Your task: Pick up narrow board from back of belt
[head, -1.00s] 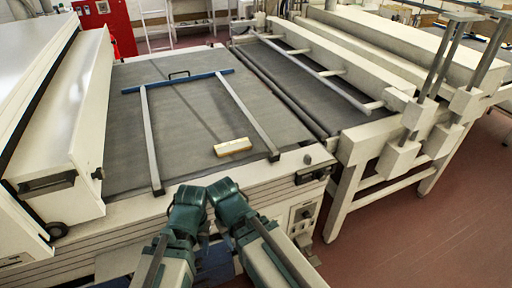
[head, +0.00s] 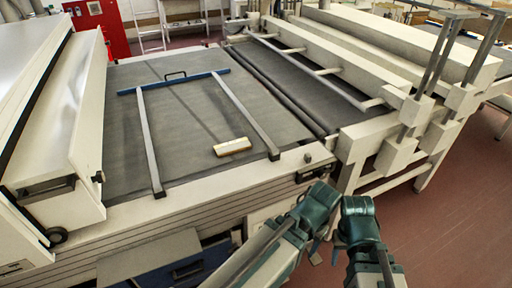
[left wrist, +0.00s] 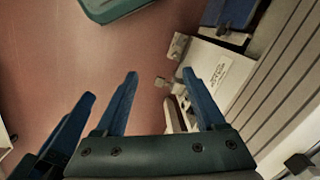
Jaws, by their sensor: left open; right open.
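A small pale board with a wooden-coloured edge (head: 232,147) lies flat on the grey belt (head: 185,130) in the head view, near the belt's front right part. No other board is clear on the belt. My left gripper (left wrist: 160,75) is open and empty, with blue fingers, over the reddish floor beside the machine's front in the left wrist view. My right gripper (head: 337,248) is open beside it in the head view, its fingers pointing down and partly hidden. Both are in front of the machine, right of the board and apart from it.
A white hood (head: 65,120) stands at left. A second conveyor (head: 310,85) with rails stands at right. Reddish floor (head: 460,210) is clear at right.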

